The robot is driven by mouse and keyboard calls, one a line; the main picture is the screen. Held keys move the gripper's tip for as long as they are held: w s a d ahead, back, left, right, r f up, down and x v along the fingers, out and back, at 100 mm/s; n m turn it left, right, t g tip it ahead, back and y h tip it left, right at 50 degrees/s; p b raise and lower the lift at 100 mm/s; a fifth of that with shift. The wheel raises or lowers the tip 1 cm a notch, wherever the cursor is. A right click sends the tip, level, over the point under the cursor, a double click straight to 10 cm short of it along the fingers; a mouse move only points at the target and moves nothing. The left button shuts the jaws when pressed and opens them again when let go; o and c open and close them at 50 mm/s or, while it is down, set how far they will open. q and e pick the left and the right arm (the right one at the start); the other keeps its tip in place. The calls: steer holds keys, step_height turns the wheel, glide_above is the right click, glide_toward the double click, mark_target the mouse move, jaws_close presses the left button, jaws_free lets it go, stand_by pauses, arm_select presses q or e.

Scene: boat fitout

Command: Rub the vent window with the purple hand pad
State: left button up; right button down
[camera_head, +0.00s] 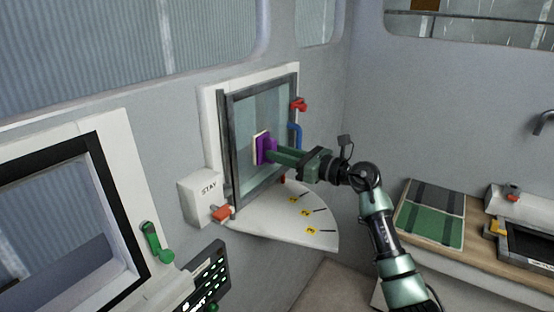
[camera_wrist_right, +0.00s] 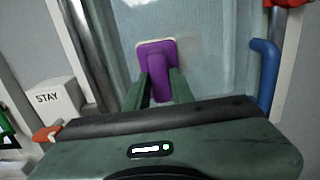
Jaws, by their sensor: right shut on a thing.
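The vent window (camera_head: 246,112) is a glass pane in a dark frame on the grey wall, swung slightly out from its white surround. My right gripper (camera_head: 273,154) is shut on the purple hand pad (camera_head: 266,149). The pad's pale face is turned to the glass and looks to be against it or very close; I cannot tell which. In the right wrist view the pad (camera_wrist_right: 157,62) shows between the green fingers (camera_wrist_right: 156,88), with the glass (camera_wrist_right: 215,45) behind it. My left gripper is not in view.
A white box marked STAY (camera_head: 199,194) and a white quarter-round plate (camera_head: 285,222) with yellow numbered marks sit by the window. A blue handle (camera_head: 296,134) and red latches (camera_head: 299,105) line its edge. A counter (camera_head: 475,243) stands at right.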

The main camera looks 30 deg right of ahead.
mark_target(274, 142)
steer(key=shift+w+d+r+b, duration=0.75)
steer(key=shift+w+d+b, duration=1)
steer(key=shift+d, duration=1.75)
steer(key=shift+s+a+p, duration=0.3)
steer(key=shift+s+a, duration=0.3)
steer(key=shift+a, duration=0.65)
steer(key=shift+s+a+p, duration=0.25)
steer(key=shift+s+a, duration=0.35)
steer(key=shift+a, duration=0.7)
steer(key=shift+s+a+p, duration=0.3)
steer(key=shift+s+a, duration=0.3)
steer(key=shift+a, duration=0.65)
steer(key=shift+s+a+r+p, duration=0.2)
steer(key=shift+a+r+p, duration=0.15)
steer(key=shift+a+p, duration=0.15)
steer(key=shift+s+a+r+p, duration=0.2)
steer(key=shift+a+r+p, duration=0.1)
steer(key=shift+a+p, duration=0.15)
steer(key=shift+w+d+r+b, duration=0.1)
steer(key=shift+w+d+b, duration=0.15)
steer(key=shift+d+b, duration=0.2)
steer(key=shift+w+d+b, duration=0.2)
steer(key=shift+d+b, duration=0.15)
steer(key=shift+d, duration=0.2)
steer(key=w+d+b, duration=0.3)
steer(key=d+b, duration=0.1)
steer(key=d, duration=0.3)
steer(key=shift+d, duration=0.2)
